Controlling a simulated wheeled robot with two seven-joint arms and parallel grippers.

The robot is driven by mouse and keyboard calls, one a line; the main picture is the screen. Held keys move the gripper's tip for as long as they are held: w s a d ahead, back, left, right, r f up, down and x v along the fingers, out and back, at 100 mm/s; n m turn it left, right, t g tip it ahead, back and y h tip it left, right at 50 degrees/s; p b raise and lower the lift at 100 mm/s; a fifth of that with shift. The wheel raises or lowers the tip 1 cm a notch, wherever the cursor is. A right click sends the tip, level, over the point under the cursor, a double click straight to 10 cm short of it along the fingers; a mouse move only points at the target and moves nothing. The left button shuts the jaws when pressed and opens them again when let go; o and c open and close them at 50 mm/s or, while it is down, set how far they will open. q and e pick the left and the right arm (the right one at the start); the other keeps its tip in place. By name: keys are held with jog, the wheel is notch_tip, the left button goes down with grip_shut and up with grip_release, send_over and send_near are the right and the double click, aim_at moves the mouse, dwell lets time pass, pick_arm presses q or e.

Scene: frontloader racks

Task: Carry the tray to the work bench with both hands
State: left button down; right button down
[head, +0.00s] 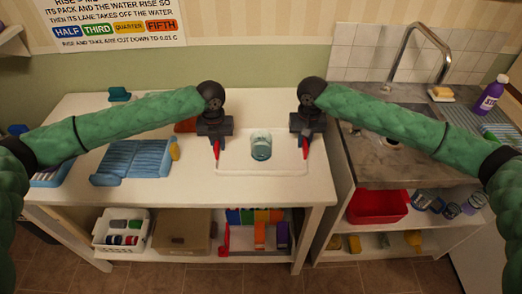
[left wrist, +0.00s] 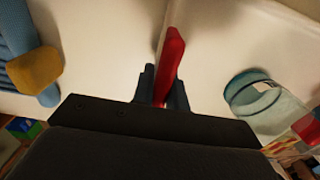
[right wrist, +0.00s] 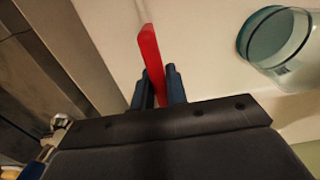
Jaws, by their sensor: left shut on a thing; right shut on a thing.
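The white tray (head: 284,168) is on or just above the white bench top, near its right end; I cannot tell whether it touches. A clear bluish glass (head: 261,146) stands upright in it, and the glass also shows in the left wrist view (left wrist: 262,102) and the right wrist view (right wrist: 280,38). My left gripper (head: 216,148) is shut on the tray's left red handle (left wrist: 170,62). My right gripper (head: 305,146) is shut on the tray's right red handle (right wrist: 150,58).
A blue slatted rack (head: 130,160) with a yellow part lies left of the tray. A sink counter (head: 385,165) with a tap (head: 410,45) stands to the right, across a narrow gap. A basket (head: 120,230) and a cardboard box (head: 182,232) sit on the shelf below.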

pick_arm(q)
jog(key=shift+r, duration=0.2)
pick_arm(e)
jog(key=shift+r, duration=0.2)
